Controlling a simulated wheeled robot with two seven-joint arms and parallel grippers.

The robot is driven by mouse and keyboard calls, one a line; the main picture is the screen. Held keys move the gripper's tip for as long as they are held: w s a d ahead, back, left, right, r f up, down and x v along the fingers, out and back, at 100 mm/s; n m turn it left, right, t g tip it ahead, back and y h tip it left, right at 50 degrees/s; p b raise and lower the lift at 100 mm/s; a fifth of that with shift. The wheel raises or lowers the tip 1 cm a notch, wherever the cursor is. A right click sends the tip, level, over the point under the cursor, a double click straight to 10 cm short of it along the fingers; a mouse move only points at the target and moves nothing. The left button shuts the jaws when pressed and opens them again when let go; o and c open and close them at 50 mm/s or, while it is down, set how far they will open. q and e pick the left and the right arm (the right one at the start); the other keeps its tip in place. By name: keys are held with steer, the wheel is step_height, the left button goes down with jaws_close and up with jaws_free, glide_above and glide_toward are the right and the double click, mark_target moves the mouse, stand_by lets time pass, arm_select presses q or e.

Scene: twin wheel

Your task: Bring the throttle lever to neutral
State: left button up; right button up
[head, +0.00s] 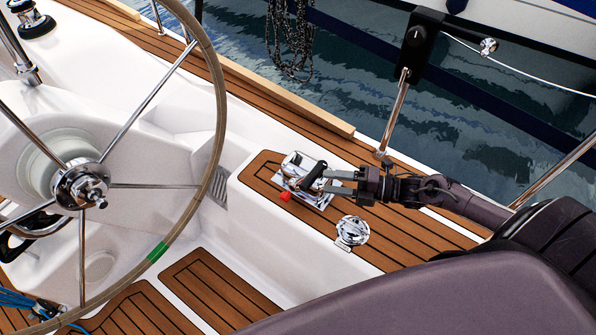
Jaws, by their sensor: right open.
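The throttle lever (314,174) has a black handle and stands tilted on a chrome base plate (294,168). A small red knob (285,196) sits at the plate's near side. The plate is set on the teak-topped white side bench. My right gripper (328,182) reaches in from the right, its two grey fingers pointing left at the lever. The fingers are open, with their tips at the black handle. I cannot tell whether they touch it. My left gripper is out of view.
A large steering wheel (217,130) with chrome spokes and a green mark fills the left. A round chrome fitting (353,231) lies on the bench below my right gripper. A chrome post (396,112) with a black box stands behind. Water lies beyond the deck edge.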

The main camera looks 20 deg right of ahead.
mark_target(305, 179)
steer(key=x, duration=0.7)
steer(key=shift+w+a, duration=0.25)
steer(key=shift+a, duration=0.05)
steer(key=shift+s, duration=0.1)
jaws_close()
